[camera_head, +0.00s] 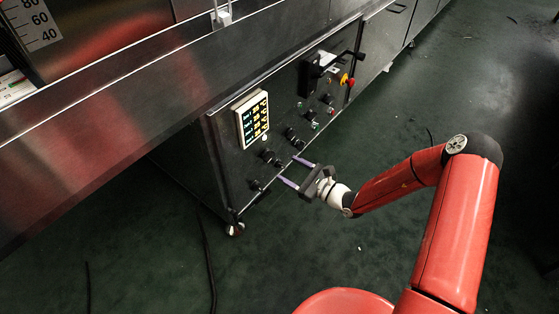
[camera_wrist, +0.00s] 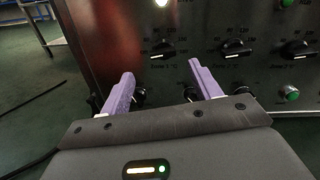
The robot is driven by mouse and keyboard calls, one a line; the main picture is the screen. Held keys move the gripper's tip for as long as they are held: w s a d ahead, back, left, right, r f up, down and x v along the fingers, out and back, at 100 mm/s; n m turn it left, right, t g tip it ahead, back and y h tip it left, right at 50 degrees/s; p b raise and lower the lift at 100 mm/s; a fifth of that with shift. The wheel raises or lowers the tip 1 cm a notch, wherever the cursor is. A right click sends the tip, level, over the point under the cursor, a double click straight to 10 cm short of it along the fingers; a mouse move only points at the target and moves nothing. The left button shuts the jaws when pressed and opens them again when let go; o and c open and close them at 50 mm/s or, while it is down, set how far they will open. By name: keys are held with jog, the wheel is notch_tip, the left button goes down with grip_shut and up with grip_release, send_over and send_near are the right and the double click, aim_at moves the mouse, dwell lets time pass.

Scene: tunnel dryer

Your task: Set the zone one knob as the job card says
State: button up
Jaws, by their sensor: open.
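The zone one knob (camera_wrist: 160,50) is a black knob with a pale pointer mark, above a small label that seems to read Zone 1 °C. Its exact setting is too small to read. My gripper (camera_wrist: 165,82) is open, its two purple fingers pointing at the panel. The fingertips lie below the zone one knob in the wrist view, and the left finger is apart from it. In the head view my gripper (camera_head: 294,171) is in front of the panel's lower part. I cannot make out a readable job card.
Two similar knobs stand to the right, a middle one (camera_wrist: 235,48) and a right one (camera_wrist: 299,50). Dark lower controls (camera_wrist: 140,96) are partly hidden by my fingers. A lit display (camera_head: 252,119) and a red emergency button (camera_head: 351,82) are on the panel. Cables (camera_head: 207,260) lie on the floor.

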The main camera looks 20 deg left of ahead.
aim_at(268, 156)
jog(key=x, duration=0.7)
jog(key=shift+w+a+f+m+t+b, duration=0.3)
jog(key=shift+w+b, duration=0.1)
jog(key=shift+c, duration=0.4)
jog(key=c, duration=0.9)
